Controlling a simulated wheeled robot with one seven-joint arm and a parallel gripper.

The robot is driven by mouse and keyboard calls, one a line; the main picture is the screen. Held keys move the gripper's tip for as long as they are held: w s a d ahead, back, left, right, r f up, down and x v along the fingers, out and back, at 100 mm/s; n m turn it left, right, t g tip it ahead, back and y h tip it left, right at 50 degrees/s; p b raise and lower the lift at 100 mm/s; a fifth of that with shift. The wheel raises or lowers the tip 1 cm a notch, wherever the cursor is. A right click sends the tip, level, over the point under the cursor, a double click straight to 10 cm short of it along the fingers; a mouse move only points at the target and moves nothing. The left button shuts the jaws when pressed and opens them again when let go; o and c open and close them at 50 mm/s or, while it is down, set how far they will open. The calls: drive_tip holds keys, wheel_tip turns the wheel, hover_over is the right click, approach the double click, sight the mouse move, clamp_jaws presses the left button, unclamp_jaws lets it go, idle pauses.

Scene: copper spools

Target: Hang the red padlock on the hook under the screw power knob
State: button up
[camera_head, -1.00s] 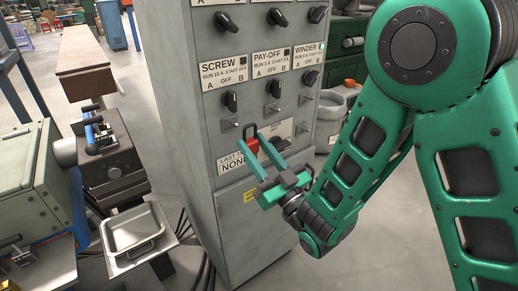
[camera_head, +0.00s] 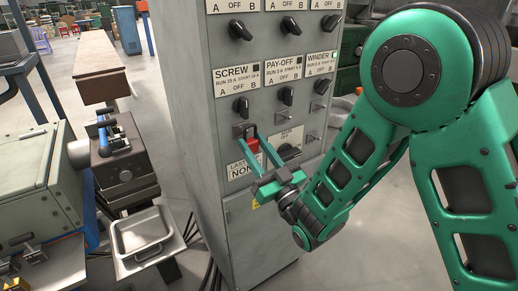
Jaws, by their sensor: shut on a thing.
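The red padlock (camera_head: 253,146) is between the two green fingers of my gripper (camera_head: 252,146), which is shut on it. Its dark shackle points up. The screw power knob (camera_head: 240,107) is on the grey cabinet's front, below the SCREW label. The small metal hook (camera_head: 239,128) sits on a plate under that knob. The shackle overlaps the hook's right side in the picture. I cannot tell whether it is around the hook or only in front of it.
The grey cabinet (camera_head: 235,215) carries several knobs and hooks, with the PAY-OFF knob (camera_head: 287,96) and the WINDER knob (camera_head: 321,85) to the right. A larger switch (camera_head: 288,152) is close to the right of my fingers. A metal tray (camera_head: 146,236) stands at left.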

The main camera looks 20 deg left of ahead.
drive_tip(key=shift+w+a, duration=0.45)
drive_tip(key=shift+a, duration=0.1)
drive_tip(key=shift+w+a+f, duration=0.4)
drive_tip(key=shift+a+f, duration=0.1)
drive_tip(key=shift+f, duration=0.15)
drive_tip(key=o, duration=1.2)
drive_tip(key=shift+s+f, duration=0.1)
